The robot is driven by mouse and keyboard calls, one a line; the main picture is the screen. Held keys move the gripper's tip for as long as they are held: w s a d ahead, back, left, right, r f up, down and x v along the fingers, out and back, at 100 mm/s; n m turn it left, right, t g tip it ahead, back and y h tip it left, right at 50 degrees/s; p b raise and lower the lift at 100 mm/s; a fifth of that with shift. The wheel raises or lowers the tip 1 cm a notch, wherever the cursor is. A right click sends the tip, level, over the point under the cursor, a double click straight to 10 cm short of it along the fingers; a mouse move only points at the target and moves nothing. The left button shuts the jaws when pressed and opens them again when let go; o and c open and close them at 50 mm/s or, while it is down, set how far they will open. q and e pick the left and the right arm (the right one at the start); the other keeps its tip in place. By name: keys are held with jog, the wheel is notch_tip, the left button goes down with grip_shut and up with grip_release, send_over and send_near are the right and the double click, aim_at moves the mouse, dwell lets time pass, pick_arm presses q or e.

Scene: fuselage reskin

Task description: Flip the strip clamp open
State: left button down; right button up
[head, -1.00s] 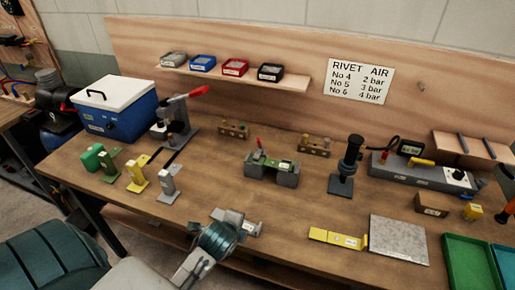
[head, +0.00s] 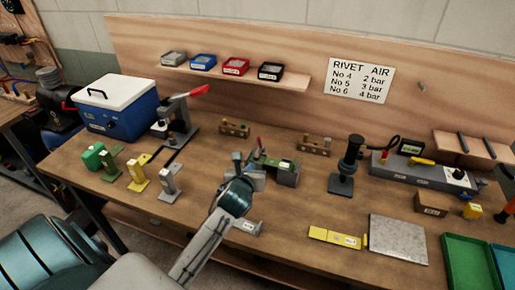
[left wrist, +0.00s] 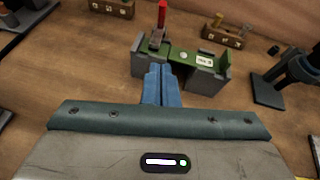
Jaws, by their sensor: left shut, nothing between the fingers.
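A grey fixture (head: 288,179) with two end blocks stands mid-bench and carries a green strip (head: 272,162). It also shows ahead in the left wrist view (left wrist: 207,82). A small clamp with an upright red handle (left wrist: 162,14) sits at the strip's left end; the handle looks small in the head view (head: 258,143). My left gripper (head: 238,161) is shut and empty, in front of the fixture's left block. In the left wrist view its fingertips (left wrist: 160,70) overlap the fixture's near side and hide part of it; I cannot tell whether they touch. My right gripper is out of view.
A grey labelled piece (head: 247,227) lies near the front edge, beside my left arm. Green, yellow and grey stands (head: 138,175) are at left, a black upright tool (head: 347,165) at right. A yellow bar (head: 335,237) and flat plate (head: 398,240) lie front right.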

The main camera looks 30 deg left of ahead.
pick_arm(q)
jog(key=p, duration=0.3)
send_near(258, 157)
jog(key=w, duration=0.1)
jog(key=w+a, duration=0.1)
jog(key=w, duration=0.2)
jog(key=shift+w+a+f, duration=0.25)
jog(key=shift+w+a, duration=0.05)
jog(key=shift+a, duration=0.05)
jog(key=w+p, duration=0.1)
jog(key=w+a+r+p, duration=0.1)
jog(key=w, duration=0.1)
jog(key=shift+a, duration=0.2)
jog(key=shift+w+a, duration=0.2)
jog(key=shift+w, duration=0.2)
